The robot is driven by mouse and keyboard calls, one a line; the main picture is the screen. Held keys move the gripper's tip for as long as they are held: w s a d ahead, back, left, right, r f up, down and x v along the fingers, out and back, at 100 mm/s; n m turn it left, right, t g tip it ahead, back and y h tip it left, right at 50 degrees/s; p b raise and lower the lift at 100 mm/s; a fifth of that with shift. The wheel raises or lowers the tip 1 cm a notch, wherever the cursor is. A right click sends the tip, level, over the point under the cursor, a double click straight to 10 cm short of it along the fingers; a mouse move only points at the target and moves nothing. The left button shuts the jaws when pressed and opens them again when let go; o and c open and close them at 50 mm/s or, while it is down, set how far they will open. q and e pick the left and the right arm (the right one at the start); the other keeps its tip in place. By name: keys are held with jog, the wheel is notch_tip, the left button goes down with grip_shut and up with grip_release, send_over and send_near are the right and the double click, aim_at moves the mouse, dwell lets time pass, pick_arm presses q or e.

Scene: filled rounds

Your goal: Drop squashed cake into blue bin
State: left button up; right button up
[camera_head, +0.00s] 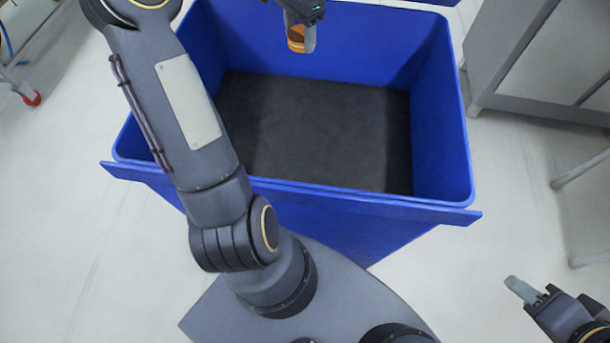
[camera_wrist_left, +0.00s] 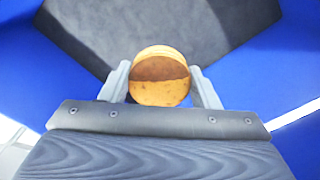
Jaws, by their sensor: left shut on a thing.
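The squashed cake (camera_wrist_left: 160,78) is a small round orange-and-brown piece between the fingers of my left gripper (camera_wrist_left: 162,90) in the left wrist view. In the head view the cake (camera_head: 296,40) shows at the top, partly hidden by the left gripper (camera_head: 300,36). The left gripper is shut on the cake and holds it over the blue bin (camera_head: 437,110), near its far side. The bin's dark grey floor (camera_head: 310,130) is bare where it shows. My right gripper (camera_head: 530,292) is at the lower right, outside the bin; its finger opening is unclear.
My left arm reaches across the bin's left part and hides some of its rim. A grey cabinet (camera_head: 545,60) stands to the right of the bin. A cart with a red caster (camera_head: 33,98) is at the upper left. Pale floor (camera_head: 60,210) lies clear at the left.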

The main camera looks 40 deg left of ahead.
pick_arm(q)
notch_tip(320, 180, down, 2)
jog(key=shift+f+b, duration=0.2)
jog(key=shift+b, duration=0.45)
pick_arm(e)
notch_tip(320, 180, down, 2)
jog(key=shift+f, duration=0.1)
pick_arm(q)
jog(key=o, duration=0.8)
jog(key=shift+r, duration=4)
pick_arm(e)
jog(key=shift+f, duration=0.1)
